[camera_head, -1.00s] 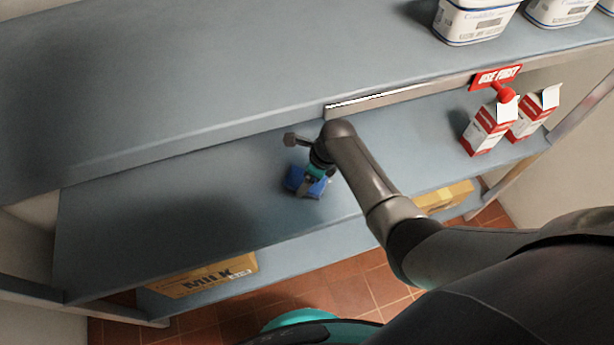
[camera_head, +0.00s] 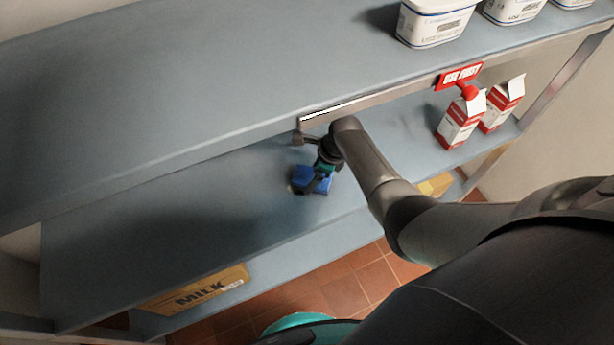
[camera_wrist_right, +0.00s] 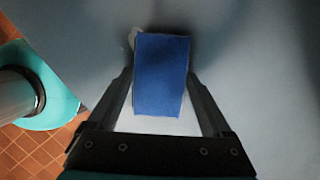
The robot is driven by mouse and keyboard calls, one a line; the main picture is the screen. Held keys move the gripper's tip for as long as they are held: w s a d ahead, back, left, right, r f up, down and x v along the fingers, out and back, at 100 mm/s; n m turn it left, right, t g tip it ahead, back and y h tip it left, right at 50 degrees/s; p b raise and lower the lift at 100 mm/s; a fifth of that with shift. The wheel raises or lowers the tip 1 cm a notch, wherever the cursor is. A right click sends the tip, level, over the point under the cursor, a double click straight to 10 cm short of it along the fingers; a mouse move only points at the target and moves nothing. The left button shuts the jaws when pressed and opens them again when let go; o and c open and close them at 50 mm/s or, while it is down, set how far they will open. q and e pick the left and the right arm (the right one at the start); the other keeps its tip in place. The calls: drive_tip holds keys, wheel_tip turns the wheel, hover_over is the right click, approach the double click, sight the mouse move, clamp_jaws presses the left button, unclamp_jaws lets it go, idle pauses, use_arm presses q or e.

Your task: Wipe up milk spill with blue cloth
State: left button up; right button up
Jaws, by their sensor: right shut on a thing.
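The blue cloth (camera_head: 312,180) is on the middle shelf, under my right gripper (camera_head: 320,184). In the right wrist view the cloth (camera_wrist_right: 162,75) is a flat blue block between the two fingers of my right gripper (camera_wrist_right: 160,77), which is shut on it. A pale whitish patch, possibly the milk spill (camera_wrist_right: 133,38), shows at the cloth's upper left edge. A paler area also shows below the cloth; I cannot tell if it is milk. In the head view no spill can be made out. My left gripper is not in view.
The upper shelf (camera_head: 180,90) overhangs the middle shelf (camera_head: 150,235). Red-and-white milk cartons (camera_head: 461,122) stand to the right, by a red sign (camera_head: 459,76). White tubs (camera_head: 435,22) stand above. A cardboard milk box (camera_head: 200,290) is below. The middle shelf is clear left of the cloth.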

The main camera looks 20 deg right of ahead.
sight(302, 182)
drive_tip(key=shift+d+p, duration=0.15)
drive_tip(key=shift+p, duration=0.2)
drive_tip(key=shift+s+a+r+p, duration=0.1)
drive_tip(key=shift+a+p, duration=0.4)
drive_tip(key=shift+a, duration=1.25)
drive_tip(key=shift+a+p, duration=0.6)
drive_tip(key=shift+a, duration=1.15)
drive_tip(key=shift+s+a+f, duration=0.1)
drive_tip(key=shift+a+f, duration=0.05)
drive_tip(key=shift+f, duration=0.05)
drive_tip(key=shift+s+f, duration=0.1)
drive_tip(key=shift+s, duration=0.05)
